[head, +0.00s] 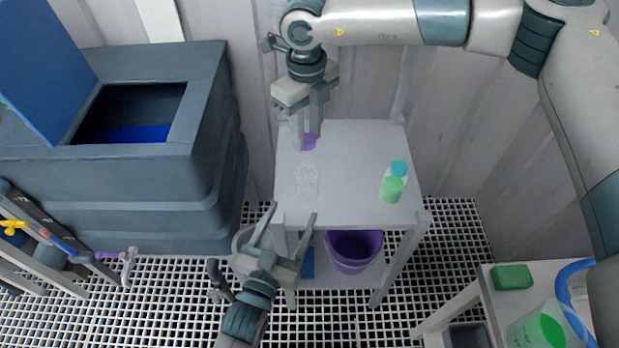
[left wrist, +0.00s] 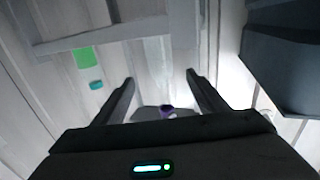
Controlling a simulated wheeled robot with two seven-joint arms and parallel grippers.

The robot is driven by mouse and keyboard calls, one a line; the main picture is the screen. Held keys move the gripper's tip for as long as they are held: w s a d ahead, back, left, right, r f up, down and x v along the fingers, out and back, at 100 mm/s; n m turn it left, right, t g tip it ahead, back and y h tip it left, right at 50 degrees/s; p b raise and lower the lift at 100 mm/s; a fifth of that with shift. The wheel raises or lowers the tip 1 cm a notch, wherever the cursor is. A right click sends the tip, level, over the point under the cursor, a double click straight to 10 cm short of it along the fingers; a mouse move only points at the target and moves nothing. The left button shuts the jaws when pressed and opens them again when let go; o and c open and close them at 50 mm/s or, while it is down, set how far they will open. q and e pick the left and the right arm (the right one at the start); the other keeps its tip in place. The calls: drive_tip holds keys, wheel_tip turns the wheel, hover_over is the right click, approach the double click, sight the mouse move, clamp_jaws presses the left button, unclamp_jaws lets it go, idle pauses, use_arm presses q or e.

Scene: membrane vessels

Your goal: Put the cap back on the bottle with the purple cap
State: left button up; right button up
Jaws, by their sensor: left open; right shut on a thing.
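A clear, see-through bottle (head: 307,182) stands on the light table (head: 350,205); its outline is faint. Its top looks bare. The purple cap (head: 309,142) is between the fingers of my right gripper (head: 306,143), which is shut on it, behind the bottle in the head view. The cap also shows in the left wrist view (left wrist: 168,110), with the pale bottle (left wrist: 157,60) near it. My left gripper (head: 292,213) is open and empty at the table's front left edge. Its two fingers show in the left wrist view (left wrist: 160,78).
A green bottle with a teal cap (head: 394,182) stands at the table's right. A purple bucket (head: 352,252) is on the lower shelf. A large dark tank (head: 120,190) with an open blue lid is at left. A green block (head: 511,277) lies on another table at lower right.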

drive_tip(key=shift+s+r, duration=0.1)
drive_tip(key=shift+s, duration=0.05)
use_arm(q)
drive_tip(key=x, duration=1.2)
drive_tip(key=shift+s, duration=0.1)
drive_tip(key=c, duration=1.6)
use_arm(e)
hover_over(307, 165)
drive_tip(key=shift+f, duration=2.55)
drive_tip(key=shift+f, duration=0.15)
drive_tip(key=shift+f, duration=0.75)
use_arm(q)
clamp_jaws()
use_arm(e)
drive_tip(key=shift+f, duration=0.55)
